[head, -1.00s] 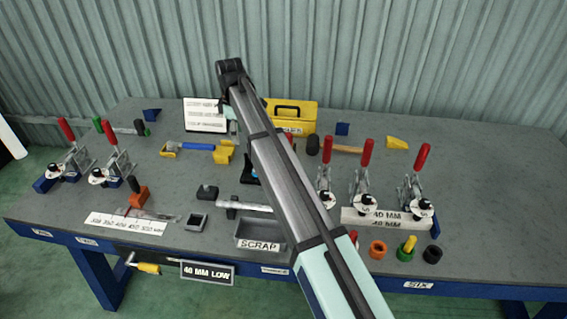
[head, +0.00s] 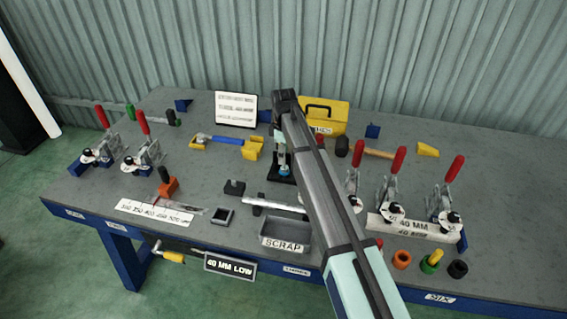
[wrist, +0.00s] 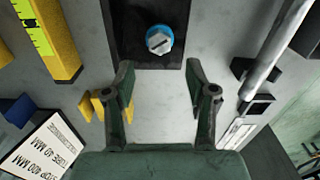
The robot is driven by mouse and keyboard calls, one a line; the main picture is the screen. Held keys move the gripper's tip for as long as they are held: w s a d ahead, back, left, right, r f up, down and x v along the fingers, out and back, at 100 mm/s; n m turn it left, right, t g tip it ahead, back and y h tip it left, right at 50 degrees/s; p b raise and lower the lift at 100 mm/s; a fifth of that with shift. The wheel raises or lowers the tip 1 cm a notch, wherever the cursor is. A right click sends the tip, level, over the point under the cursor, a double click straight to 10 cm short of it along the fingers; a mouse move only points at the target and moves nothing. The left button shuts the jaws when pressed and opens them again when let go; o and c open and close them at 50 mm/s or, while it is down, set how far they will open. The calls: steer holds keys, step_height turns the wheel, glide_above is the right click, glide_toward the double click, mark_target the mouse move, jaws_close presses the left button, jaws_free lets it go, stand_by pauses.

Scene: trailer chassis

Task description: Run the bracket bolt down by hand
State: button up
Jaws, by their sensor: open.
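The bracket bolt (wrist: 158,40) has a silver slotted head and a blue ring around it. It stands on a dark plate (wrist: 143,15), at the top middle of the wrist view. In the head view the blue of the bolt (head: 284,170) and its dark base show just left of my arm. My gripper (wrist: 159,72) is open and empty. Its two fingers are spread either side of the bolt's line, with the bolt head beyond the tips in the picture. I see no contact. The height gap cannot be told.
A yellow toolbox (head: 325,114) and a white sign (head: 236,109) stand behind. A grey SCRAP tray (head: 286,236) and a pale rod (head: 275,205) on dark supports lie in front. Red-handled clamps (head: 390,190) stand at right, others at left. The far right tabletop is clear.

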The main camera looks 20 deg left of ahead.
mark_target(283, 167)
steer(key=shift+f+p, duration=0.6)
steer(key=shift+f, duration=2.4)
jaws_close()
